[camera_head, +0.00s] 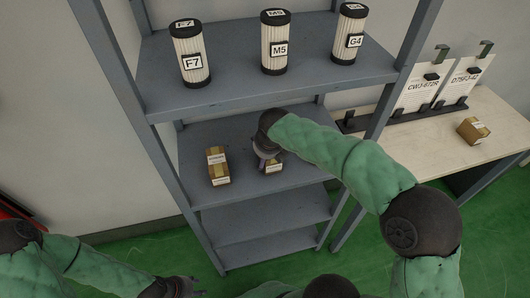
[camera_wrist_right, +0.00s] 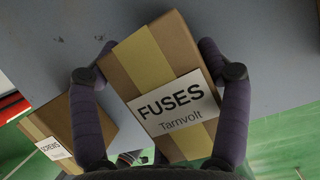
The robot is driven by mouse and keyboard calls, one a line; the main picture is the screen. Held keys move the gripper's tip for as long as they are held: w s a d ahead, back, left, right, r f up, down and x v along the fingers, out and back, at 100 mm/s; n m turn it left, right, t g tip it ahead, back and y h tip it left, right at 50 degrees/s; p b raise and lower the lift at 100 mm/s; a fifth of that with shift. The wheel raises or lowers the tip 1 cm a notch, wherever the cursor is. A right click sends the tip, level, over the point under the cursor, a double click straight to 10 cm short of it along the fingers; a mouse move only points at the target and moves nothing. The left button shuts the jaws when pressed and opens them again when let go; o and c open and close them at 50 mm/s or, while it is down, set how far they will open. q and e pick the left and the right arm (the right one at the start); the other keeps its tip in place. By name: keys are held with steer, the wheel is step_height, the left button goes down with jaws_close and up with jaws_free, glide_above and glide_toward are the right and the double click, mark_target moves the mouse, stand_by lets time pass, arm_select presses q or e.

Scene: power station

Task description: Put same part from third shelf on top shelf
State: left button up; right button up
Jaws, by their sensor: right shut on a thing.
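My right gripper (camera_wrist_right: 155,60) is shut on a brown cardboard box with a yellow stripe, labelled "FUSES Tarnvolt" (camera_wrist_right: 170,85). In the head view this gripper (camera_head: 266,154) reaches down over the box (camera_head: 272,168) at the grey shelf below the filters; its arm partly hides the box. A similar box (camera_head: 217,165) stands apart to its left and shows in the right wrist view (camera_wrist_right: 82,118) with a label reading "SCREWS". A third small brown box (camera_head: 473,130) sits on the wooden table. My left gripper (camera_head: 182,286) is low at the bottom edge, its fingers unclear.
Cylindrical filters F7 (camera_head: 190,55), M5 (camera_head: 275,42) and G4 (camera_head: 348,34) stand on the shelf above (camera_head: 225,92), with gaps between them. Grey uprights frame the rack. The wooden table (camera_head: 420,145) at right holds cards on a dark rack. Lower shelves (camera_head: 265,215) look empty.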

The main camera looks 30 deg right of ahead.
steer(key=o, duration=1.5)
steer(key=shift+f, duration=0.1)
steer(key=shift+c, duration=0.2)
